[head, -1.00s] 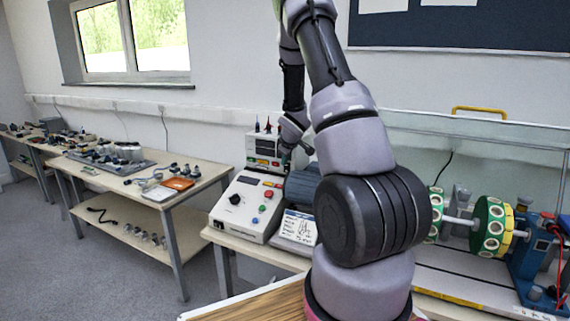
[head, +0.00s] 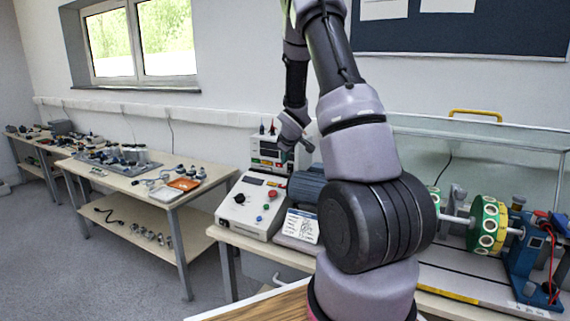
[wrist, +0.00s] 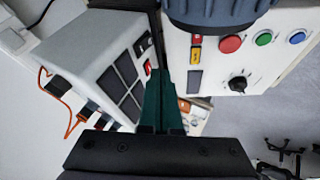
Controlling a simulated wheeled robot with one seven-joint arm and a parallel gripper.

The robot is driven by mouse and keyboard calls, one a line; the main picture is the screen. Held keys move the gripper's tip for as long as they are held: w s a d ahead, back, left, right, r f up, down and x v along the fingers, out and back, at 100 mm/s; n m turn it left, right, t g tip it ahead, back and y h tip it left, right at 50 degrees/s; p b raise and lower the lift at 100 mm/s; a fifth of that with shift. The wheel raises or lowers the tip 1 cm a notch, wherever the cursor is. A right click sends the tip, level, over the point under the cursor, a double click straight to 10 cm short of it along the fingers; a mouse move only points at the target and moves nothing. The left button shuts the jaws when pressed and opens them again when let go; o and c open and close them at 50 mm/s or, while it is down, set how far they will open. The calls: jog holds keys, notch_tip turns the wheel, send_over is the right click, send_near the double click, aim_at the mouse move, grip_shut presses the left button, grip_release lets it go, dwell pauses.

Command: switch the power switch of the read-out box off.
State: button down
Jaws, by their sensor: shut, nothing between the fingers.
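The read-out box (head: 267,152) is a pale box with displays, standing behind the control box in the head view. In the wrist view the read-out box (wrist: 100,72) fills the left, its dark panels facing my fingers. A small red switch (wrist: 148,67) and a black part (wrist: 143,44) sit on its face near the fingertips. I cannot tell which way the switch is set. My gripper (wrist: 161,75) is shut and empty, its dark green fingers pointing along the face, close to the red switch. Contact cannot be made out. In the head view the fingers are small and unclear.
The control box (head: 249,206) with knob and coloured buttons stands in front; it shows at the right of the wrist view (wrist: 255,60). A blue-grey motor (head: 305,187) is beside it. Orange and black leads (wrist: 72,118) come off the read-out box. A rotor rig (head: 487,225) stands right.

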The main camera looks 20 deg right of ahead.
jog(key=d+r+v, duration=0.1)
jog(key=v, duration=0.6)
jog(key=shift+w, duration=0.35)
jog(key=s+a+r+m, duration=0.3)
jog(key=s+r, duration=0.3)
jog(key=r, duration=0.1)
jog(key=s+a+r+m, duration=0.2)
jog(key=s+a+r, duration=0.1)
jog(key=s+r, duration=0.35)
jog(key=s+a+r+m+y, duration=0.2)
jog(key=s+a, duration=0.4)
jog(key=s, duration=0.4)
jog(key=s+a+r+m+y, duration=0.2)
jog(key=s+a, duration=0.4)
jog(key=s, duration=0.4)
notch_tip(320, 180, up, 2)
jog(key=shift+s+r+m+g, duration=0.2)
jog(key=shift+s+m+g, duration=0.1)
jog(key=shift+m, duration=0.4)
jog(key=shift+a, duration=0.1)
